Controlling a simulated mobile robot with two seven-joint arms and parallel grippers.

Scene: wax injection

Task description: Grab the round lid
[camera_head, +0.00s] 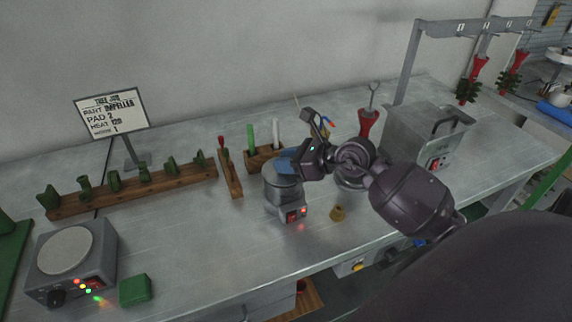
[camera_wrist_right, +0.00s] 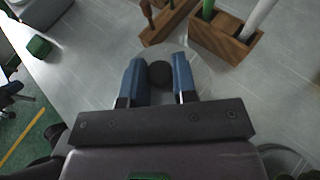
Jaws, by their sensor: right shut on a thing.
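The small grey pot (camera_head: 283,192) stands on the metal table, on a heater base with red lights. The round lid's dark knob (camera_wrist_right: 159,74) shows between the two blue fingers of my right gripper (camera_wrist_right: 158,80) in the wrist view. The pale lid disc around it blends into the table there. In the head view my right gripper (camera_head: 287,162) is over the pot's top, its blue fingertips at the rim. It is shut on the lid's knob. The gripper hides most of the lid, so I cannot tell whether it still touches the pot. My left gripper is not in view.
A wooden block with green and white sticks (camera_head: 264,157) stands just behind the pot. A small brass-coloured piece (camera_head: 338,213) lies to its right. A larger metal tank (camera_head: 426,135) is further right. A round-topped heater (camera_head: 66,252) and green block (camera_head: 135,289) are at left.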

